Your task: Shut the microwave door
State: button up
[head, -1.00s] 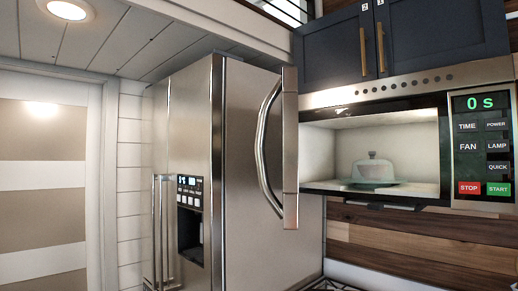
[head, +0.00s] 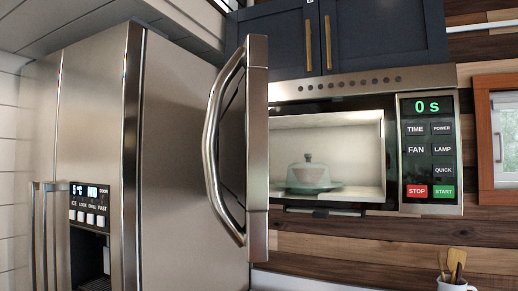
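The microwave (head: 432,205) is mounted under dark cabinets at the centre right of the head view. Its door (head: 257,150) stands wide open, swung out toward me on the left side and seen nearly edge-on, with a curved metal handle (head: 212,150) on its left. Inside the lit cavity, a covered dish with a clear domed lid (head: 308,174) sits on the floor of the oven. The display reads 0 s. My gripper is not in view.
A large steel fridge (head: 190,160) stands at the left, close beside the open door. Dark blue cabinets (head: 385,35) are above the microwave. A mug with wooden utensils (head: 455,285) is at the lower right, and a red-framed window (head: 500,135) is at the right.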

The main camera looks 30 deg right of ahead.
aim_at(235, 147)
jog(key=u, duration=0.05)
jog(key=k, duration=1.05)
jog(key=u, duration=1.35)
jog(key=i, duration=1.45)
jog(key=z, duration=0.9)
